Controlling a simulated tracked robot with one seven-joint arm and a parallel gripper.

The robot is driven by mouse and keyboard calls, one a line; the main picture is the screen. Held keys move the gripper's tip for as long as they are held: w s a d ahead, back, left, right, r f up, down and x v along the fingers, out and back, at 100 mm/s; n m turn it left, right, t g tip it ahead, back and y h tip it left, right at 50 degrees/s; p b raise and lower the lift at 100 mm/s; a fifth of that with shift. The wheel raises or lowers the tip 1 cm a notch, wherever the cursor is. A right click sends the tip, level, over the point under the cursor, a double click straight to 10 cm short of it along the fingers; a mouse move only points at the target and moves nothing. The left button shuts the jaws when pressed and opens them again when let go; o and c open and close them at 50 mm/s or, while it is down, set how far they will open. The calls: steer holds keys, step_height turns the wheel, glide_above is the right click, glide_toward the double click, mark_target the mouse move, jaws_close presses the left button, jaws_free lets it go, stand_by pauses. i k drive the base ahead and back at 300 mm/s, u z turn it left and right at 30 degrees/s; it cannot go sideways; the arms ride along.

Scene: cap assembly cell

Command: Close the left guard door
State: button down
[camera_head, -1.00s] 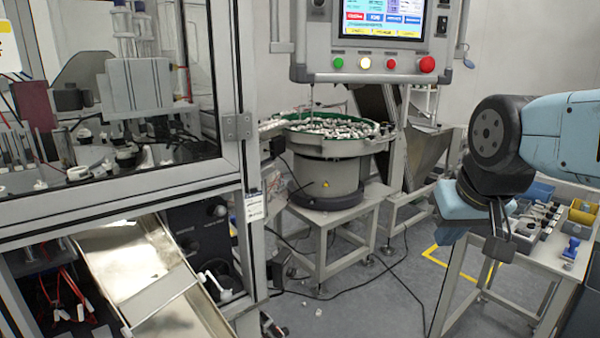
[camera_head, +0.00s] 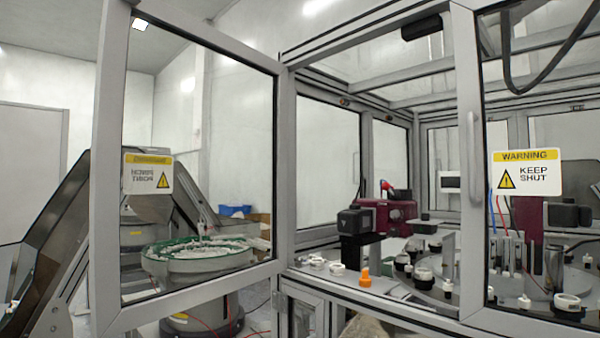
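The left guard door (camera_head: 107,190) is a grey-framed clear panel. It stands open, swung outward to the left from the machine's front post (camera_head: 286,180). Its warning sign (camera_head: 148,174) reads mirrored, so I see the panel from its back. The doorway to the right of the post is uncovered, with the machine's inside showing through it. The right guard door (camera_head: 468,150) looks shut and carries a "WARNING KEEP SHUT" sign (camera_head: 526,173). My gripper is not in view.
A bowl feeder (camera_head: 198,262) with a green rim shows through the open panel, with a sloped grey conveyor (camera_head: 50,235) to its left. Inside the cell are a dark red unit (camera_head: 400,211), an orange part (camera_head: 365,278) and several white caps near the front edge.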

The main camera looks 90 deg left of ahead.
mark_target(144, 174)
steer(key=z, duration=0.05)
steer(key=k, duration=2.7)
steer(key=u, duration=1.95)
steer(key=i, duration=0.95)
steer(key=z, duration=0.3)
steer(key=k, duration=0.1)
steer(key=u, duration=0.35)
